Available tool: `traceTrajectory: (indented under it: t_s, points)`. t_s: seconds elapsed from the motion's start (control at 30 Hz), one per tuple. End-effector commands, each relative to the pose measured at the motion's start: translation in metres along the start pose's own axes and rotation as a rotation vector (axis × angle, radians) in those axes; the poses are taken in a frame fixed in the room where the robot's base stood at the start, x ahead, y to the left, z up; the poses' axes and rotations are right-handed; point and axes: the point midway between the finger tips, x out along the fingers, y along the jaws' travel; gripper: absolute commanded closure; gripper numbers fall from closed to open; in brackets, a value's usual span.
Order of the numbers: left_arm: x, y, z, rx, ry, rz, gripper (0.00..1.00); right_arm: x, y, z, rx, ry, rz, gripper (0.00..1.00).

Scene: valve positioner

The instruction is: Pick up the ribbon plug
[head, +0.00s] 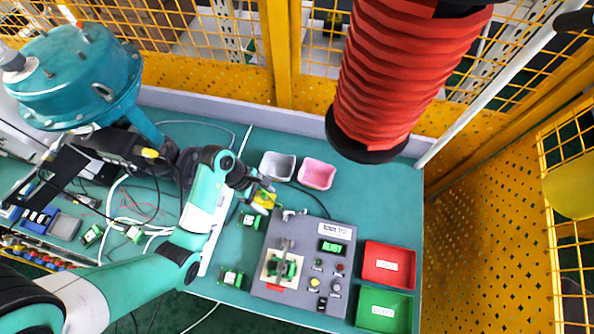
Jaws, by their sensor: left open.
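My left gripper (263,197) is over the teal bench, at the upper left corner of the grey test box (305,262). It is open, and a small yellow and green piece shows at its fingers. I cannot tell whether that piece is on the gripper or under it. I cannot make out the ribbon plug for certain at this size; it may be hidden by the gripper. A dark cable (308,194) runs along the bench from near the gripper to the right. The test box carries a green part on a pale plate, a small display and several knobs. My right gripper is not in view.
Green modules lie left of the box (250,220) and (232,278). A grey bin (277,153) and a pink bin (317,161) stand behind. A red tray (389,281) and a green tray (384,328) stand right. The bench's back right is clear.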

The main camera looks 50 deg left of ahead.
Motion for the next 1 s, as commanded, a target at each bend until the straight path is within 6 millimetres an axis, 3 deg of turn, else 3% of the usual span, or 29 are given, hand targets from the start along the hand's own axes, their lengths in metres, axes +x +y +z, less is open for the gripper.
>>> traceTrajectory:
  t_s: [0.3,0.57,0.83,1.0]
  points:
    - [0.054,-0.001,0.000,0.002,0.000,-0.003,0.22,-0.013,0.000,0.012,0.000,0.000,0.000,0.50]
    - [0.066,0.000,0.002,0.001,0.000,0.000,0.22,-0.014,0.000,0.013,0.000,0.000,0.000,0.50]
    - [0.109,-0.002,0.010,0.001,0.001,-0.002,0.22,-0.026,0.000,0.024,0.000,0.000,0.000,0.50]
    - [0.116,-0.001,0.011,0.001,0.000,0.001,0.22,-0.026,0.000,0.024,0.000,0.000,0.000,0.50]
